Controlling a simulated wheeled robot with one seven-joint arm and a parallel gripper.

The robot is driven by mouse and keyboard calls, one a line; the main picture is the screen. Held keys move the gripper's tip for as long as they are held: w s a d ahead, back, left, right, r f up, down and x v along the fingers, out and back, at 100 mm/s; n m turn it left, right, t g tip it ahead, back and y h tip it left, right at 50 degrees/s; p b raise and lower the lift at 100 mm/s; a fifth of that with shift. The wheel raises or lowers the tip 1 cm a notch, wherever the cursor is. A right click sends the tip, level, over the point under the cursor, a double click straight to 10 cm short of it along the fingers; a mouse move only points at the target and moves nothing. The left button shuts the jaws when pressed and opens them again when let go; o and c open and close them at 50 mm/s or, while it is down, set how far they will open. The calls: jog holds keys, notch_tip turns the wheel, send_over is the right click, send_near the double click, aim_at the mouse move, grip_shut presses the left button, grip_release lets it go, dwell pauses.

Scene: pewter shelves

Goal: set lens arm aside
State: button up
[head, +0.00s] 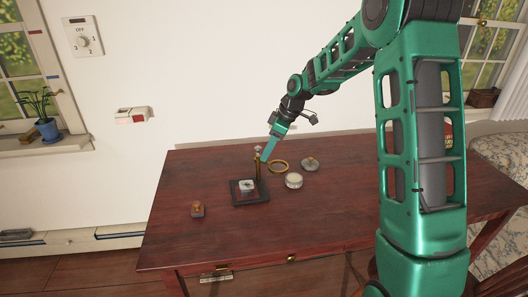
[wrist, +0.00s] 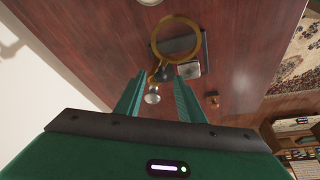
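The lens arm is a brass ring (head: 278,167) on a thin brass post (head: 258,170) rising from a black square base (head: 236,198) on the desk. A pale square piece (head: 247,186) lies on the base. In the wrist view the ring (wrist: 156,46) and the silver knob (wrist: 152,98) at the post's end show clearly. My gripper (head: 264,156) is at the top of the post. In the wrist view its fingers (wrist: 158,97) are apart, with the knob between them. Neither finger clearly touches it.
A round pale tin (head: 293,182) and a round metal piece with a knob (head: 310,163) stand right of the base. A small wooden stamp (head: 197,209) lies to its left. A wall rises behind.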

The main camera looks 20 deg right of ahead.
aim_at(279, 163)
jog(key=v, duration=1)
jog(key=shift+d+r, duration=0.15)
jog(key=shift+r, duration=0.15)
